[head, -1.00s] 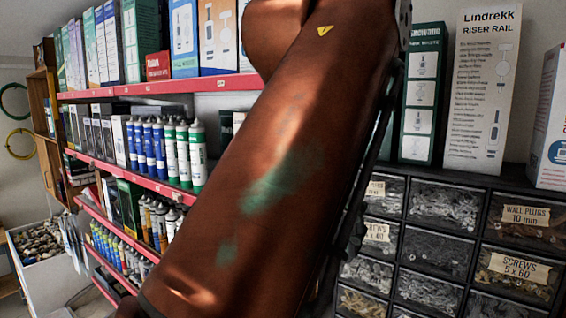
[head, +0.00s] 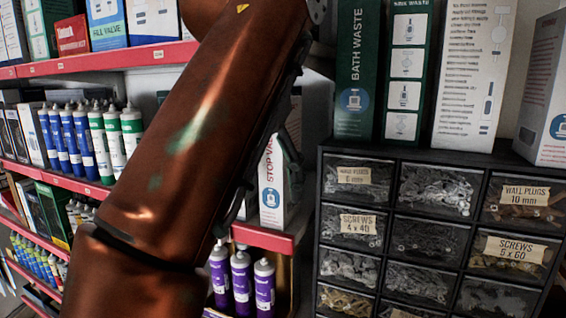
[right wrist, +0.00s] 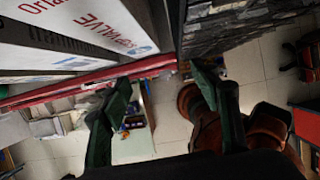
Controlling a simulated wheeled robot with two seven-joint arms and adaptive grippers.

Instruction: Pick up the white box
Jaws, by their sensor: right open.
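A white box lettered STOP VALVE (head: 271,188) stands on the red-edged shelf just left of the drawer cabinet, partly hidden by my right arm in the head view. In the right wrist view a white box with red lettering (right wrist: 95,22) shows close up at the upper left. My right gripper (right wrist: 160,80) is open and empty, its green fingers apart just below the shelf edge and the box. In the head view my right arm hides most of the hand. My left gripper is not in view.
A black drawer cabinet (head: 400,228) of screws and plugs stands at the right. On it are a tall white box (head: 474,75), green boxes (head: 357,70) and another white box (head: 545,100). Purple tubes (head: 242,283) stand below; red shelf edges (head: 262,236) run beside my arm.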

